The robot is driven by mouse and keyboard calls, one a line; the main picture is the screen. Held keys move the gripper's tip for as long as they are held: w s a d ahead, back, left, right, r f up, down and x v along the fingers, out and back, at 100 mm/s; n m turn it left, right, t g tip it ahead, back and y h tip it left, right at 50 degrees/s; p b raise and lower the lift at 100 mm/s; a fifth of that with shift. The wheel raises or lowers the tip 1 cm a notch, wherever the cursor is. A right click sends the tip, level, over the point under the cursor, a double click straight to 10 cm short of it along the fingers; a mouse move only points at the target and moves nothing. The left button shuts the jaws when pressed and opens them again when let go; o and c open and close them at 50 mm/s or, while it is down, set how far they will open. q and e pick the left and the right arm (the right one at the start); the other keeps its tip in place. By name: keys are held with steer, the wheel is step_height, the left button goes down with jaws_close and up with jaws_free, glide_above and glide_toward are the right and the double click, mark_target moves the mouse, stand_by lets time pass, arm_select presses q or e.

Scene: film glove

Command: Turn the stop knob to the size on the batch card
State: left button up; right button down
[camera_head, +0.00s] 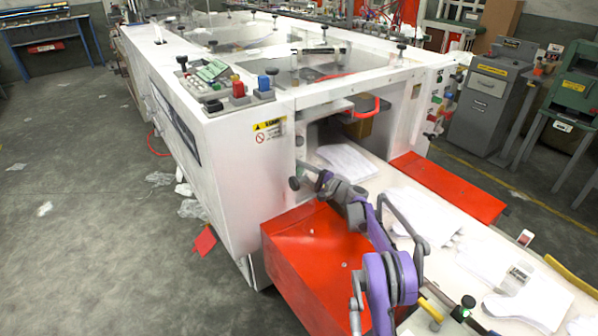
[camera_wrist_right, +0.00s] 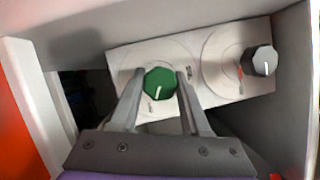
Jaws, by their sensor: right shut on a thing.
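The green knob (camera_wrist_right: 160,82) sits on a pale plate (camera_wrist_right: 122,60) in the right wrist view. Its white pointer line points down, slightly left. The dial markings around it are too small to read. My right gripper (camera_wrist_right: 158,76) has one finger on each side of the knob and is shut on it. In the head view, a small white card (camera_head: 517,278) with dark print lies on the conveyor, unreadable. My left gripper is not in view.
My purple arm reaches across the red box (camera_head: 310,245) to the white machine's end (camera_head: 245,190). White gloves (camera_head: 415,215) lie on the pale conveyor. Grey walls (camera_wrist_right: 215,22) closely surround the knob plate in the wrist view. The floor at left is mostly clear.

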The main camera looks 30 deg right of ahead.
stand_by(0.3)
steer(key=shift+c, duration=1.9)
jaws_free()
steer(key=shift+s, duration=0.1)
steer(key=v, duration=1)
steer(key=shift+s+d, duration=0.15)
steer(key=shift+s, duration=0.15)
steer(key=shift+r, duration=0.1)
